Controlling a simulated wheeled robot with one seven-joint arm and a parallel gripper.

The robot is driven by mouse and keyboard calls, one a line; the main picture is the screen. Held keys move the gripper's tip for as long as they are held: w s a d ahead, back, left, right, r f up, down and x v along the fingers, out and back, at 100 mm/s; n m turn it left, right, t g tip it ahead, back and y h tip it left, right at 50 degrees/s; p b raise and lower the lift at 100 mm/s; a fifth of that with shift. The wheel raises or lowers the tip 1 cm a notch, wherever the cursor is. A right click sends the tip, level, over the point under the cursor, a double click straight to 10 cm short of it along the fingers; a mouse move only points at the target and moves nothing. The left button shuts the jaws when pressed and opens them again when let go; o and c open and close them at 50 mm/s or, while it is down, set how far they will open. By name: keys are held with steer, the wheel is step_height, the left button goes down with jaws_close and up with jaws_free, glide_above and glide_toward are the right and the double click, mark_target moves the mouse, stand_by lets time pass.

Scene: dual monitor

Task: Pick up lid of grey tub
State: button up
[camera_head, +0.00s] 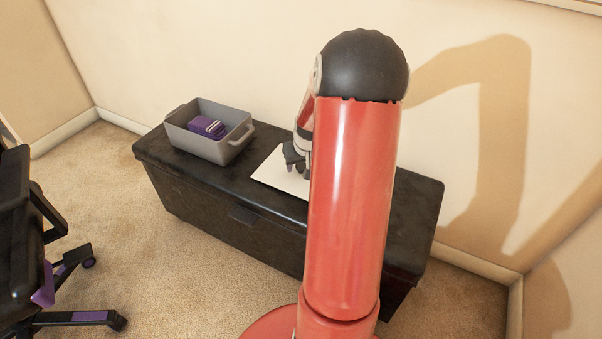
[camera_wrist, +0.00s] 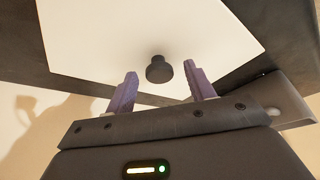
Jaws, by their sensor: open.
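The grey tub (camera_head: 208,137) stands open on the left part of a black chest, with a purple item (camera_head: 207,126) inside. A flat white lid (camera_head: 272,174) lies on the chest to the right of the tub, partly hidden by my arm. In the wrist view the white lid (camera_wrist: 200,45) fills much of the upper picture, and its dark round knob (camera_wrist: 159,70) stands out from it. My gripper (camera_head: 296,158) is over the lid. In the wrist view my gripper (camera_wrist: 161,82) is open, with one purple finger on each side of the knob in the picture. I cannot tell whether they touch it.
The black chest (camera_head: 215,190) stands against the wall. My red arm hides its middle right part. A black and purple office chair (camera_head: 50,270) is at the left, with bare carpet (camera_head: 180,280) between it and the chest.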

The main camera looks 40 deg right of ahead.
steer(key=shift+c, duration=0.3)
steer(key=c, duration=1)
